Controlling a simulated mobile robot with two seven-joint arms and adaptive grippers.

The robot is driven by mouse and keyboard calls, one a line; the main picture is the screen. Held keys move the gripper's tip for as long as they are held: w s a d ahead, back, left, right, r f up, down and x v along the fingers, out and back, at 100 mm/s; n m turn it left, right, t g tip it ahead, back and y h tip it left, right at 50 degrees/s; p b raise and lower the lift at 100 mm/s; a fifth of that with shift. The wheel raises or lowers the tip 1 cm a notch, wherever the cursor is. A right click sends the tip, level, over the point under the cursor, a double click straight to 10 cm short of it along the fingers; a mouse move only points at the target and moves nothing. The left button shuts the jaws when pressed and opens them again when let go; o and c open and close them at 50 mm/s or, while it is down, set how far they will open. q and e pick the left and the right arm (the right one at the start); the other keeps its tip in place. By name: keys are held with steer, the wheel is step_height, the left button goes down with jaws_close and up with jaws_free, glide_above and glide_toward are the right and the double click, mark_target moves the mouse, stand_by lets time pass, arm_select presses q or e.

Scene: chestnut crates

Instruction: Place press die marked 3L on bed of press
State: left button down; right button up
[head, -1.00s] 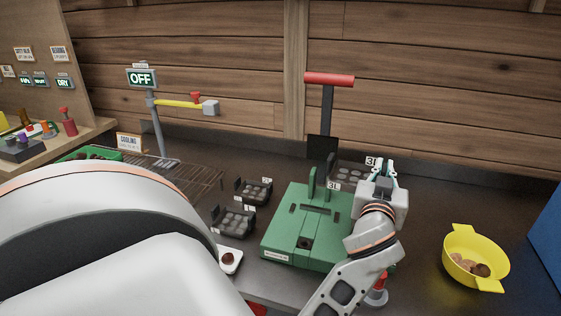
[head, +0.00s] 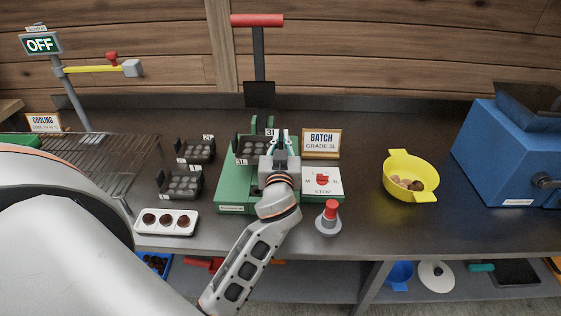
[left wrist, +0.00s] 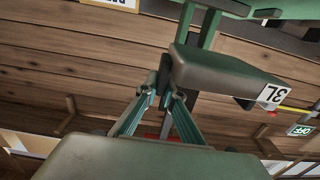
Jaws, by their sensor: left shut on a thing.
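The die marked 3L (head: 251,150) is a dark plate with round hollows and white 3L labels. My left gripper (head: 279,143) is shut on its right side and holds it over the green press (head: 231,193). In the left wrist view the fingers (left wrist: 165,92) meet at the edge of the die (left wrist: 222,76), with its 3L label facing the camera. The green press parts show close by at the top of that view. The gripper hides part of the press bed, so I cannot tell whether the die touches it. My right gripper is not in view.
Two other dark dies (head: 195,151) (head: 181,185) stand left of the press, with a white tray (head: 166,229) in front. A BATCH GRADE 3L sign (head: 321,142) stands behind right. A red-topped tool (head: 329,218) and yellow bowl (head: 410,170) are to the right.

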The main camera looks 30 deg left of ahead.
arm_select(q)
step_height(320, 180, down, 3)
step_height(320, 180, down, 4)
steer(key=shift+f+b, duration=0.1)
steer(key=shift+b, duration=0.4)
steer(key=shift+f, duration=0.15)
steer(key=c, duration=2.2)
jaws_free()
